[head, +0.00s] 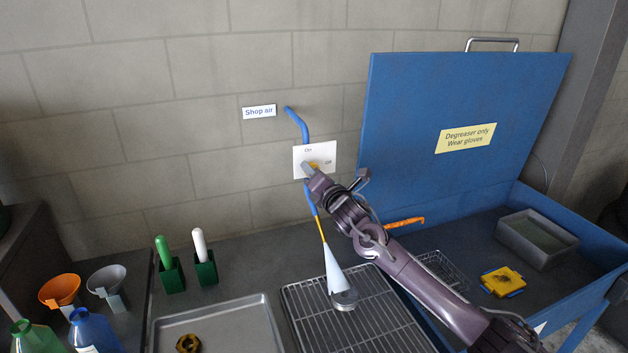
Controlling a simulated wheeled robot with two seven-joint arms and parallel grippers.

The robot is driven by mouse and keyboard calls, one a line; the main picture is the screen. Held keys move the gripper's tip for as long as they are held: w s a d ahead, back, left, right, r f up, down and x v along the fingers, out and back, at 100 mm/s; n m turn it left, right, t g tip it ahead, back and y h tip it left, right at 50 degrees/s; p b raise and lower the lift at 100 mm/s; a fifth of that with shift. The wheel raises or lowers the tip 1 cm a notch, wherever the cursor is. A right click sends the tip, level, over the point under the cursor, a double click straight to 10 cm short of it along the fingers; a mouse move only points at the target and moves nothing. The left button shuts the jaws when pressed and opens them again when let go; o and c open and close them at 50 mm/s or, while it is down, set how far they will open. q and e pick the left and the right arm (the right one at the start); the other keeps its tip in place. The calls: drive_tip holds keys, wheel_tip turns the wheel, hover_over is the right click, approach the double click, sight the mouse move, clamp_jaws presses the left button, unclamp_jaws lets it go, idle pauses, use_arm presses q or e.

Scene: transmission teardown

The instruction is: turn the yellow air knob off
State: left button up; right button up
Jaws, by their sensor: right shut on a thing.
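The yellow air knob (314,165) sits on a white plate (301,154) marked On and Off, on the block wall. My right gripper (311,171) is at the plate, shut on the knob, and covers most of it. The knob's exact angle is hard to tell behind the fingers. A blue air hose (297,121) comes down to the plate from above and continues below it. My left gripper is not in view.
A wire rack (300,310) lies below, with a metal tray (232,318) to its left. A blue degreaser cabinet with a raised lid (410,110) stands right of the plate. Green holders (205,272), funnels (60,289) and bottles (92,332) stand at left.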

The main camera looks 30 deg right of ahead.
drive_tip(key=m+b, duration=0.1)
drive_tip(key=m, duration=0.5)
drive_tip(key=shift+f+h+b, duration=0.15)
drive_tip(key=shift+h+b, duration=0.15)
drive_tip(key=shift+b, duration=0.05)
drive_tip(key=m, duration=0.5)
drive_tip(key=shift+h+b, duration=0.3)
drive_tip(key=shift+h, duration=0.1)
drive_tip(key=shift+m, duration=0.5)
drive_tip(key=o, duration=1)
drive_tip(key=shift+s, duration=0.1)
